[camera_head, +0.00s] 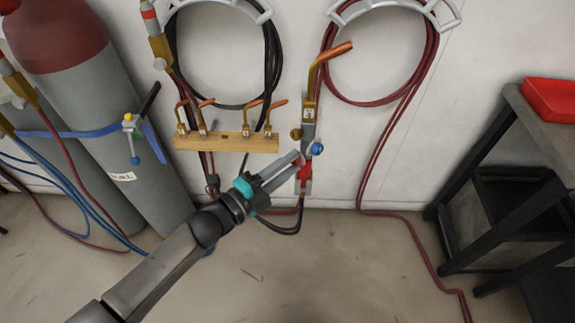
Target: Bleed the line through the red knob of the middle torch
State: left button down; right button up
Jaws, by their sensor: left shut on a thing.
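A brass and grey torch (309,105) with a copper tip hangs upright on the wall, just right of the middle of the view. On its lower part are a blue knob (317,149) on the right and a red knob (304,173) lower on the left. My left gripper (299,164) reaches up from the lower left to this torch. Its fingers are shut on the red knob and hide part of it. My right gripper is not in view.
A wooden rack (226,142) with several copper nozzles is on the wall left of the torch. A red and grey cylinder (95,100) stands left. A dark table (530,125) with a red tray (550,98) stands right. Hoses hang on the wall; the floor in front is mostly clear.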

pick_arm(q)
jog(key=shift+m, duration=1)
jog(key=c, duration=0.6)
grip_release()
jog(key=v, duration=1.5)
jog(key=shift+a, duration=0.1)
